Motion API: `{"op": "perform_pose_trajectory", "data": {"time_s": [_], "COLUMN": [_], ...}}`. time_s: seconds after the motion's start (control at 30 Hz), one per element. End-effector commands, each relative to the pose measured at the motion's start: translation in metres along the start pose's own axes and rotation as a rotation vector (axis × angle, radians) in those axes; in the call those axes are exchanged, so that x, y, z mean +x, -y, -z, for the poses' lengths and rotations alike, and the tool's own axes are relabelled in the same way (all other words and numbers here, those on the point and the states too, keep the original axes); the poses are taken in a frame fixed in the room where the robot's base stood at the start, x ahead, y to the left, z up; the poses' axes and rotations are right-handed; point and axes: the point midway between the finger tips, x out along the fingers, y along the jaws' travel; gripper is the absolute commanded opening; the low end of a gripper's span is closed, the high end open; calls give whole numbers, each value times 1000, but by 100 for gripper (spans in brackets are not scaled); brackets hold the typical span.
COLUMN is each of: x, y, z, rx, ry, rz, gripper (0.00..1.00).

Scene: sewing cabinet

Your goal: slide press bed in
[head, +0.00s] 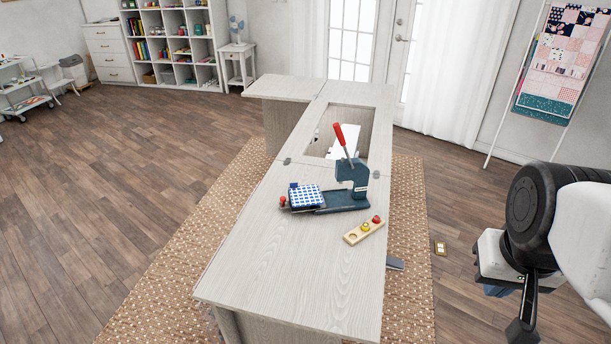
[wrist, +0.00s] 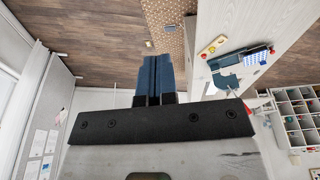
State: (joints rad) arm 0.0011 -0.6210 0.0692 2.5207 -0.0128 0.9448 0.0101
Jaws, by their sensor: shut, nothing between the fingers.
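The press (head: 354,172) is dark blue with a raised red lever, and it stands on the pale wood cabinet top (head: 280,262). Its bed (head: 306,196), covered in blue-and-white check, is drawn out to the left of the upright. A red knob (head: 283,201) sits at the bed's left end. In the wrist view the press (wrist: 226,74) and the checked bed (wrist: 256,58) are small and seen upside down. My gripper (wrist: 153,75) is shut and empty, its blue fingers together. It is well away from the press, to the right of the cabinet in the head view.
A rectangular opening (head: 352,119) is cut behind the press. The cabinet top in front is clear. A small yellow-edged item (head: 440,248) lies on the floor.

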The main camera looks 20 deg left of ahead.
Motion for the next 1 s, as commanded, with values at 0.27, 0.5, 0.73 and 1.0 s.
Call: {"op": "perform_pose_trajectory", "data": {"time_s": [0.27,0.5,0.73,1.0], "x": [-5,-8,-5,4], "y": [12,33,58,94], "z": [40,92,142,198], "rx": [-91,-210,-327,-462], "ry": [28,61,92,128], "rz": [-2,-4,-7,-10], "gripper": [0,0,0,0]}}
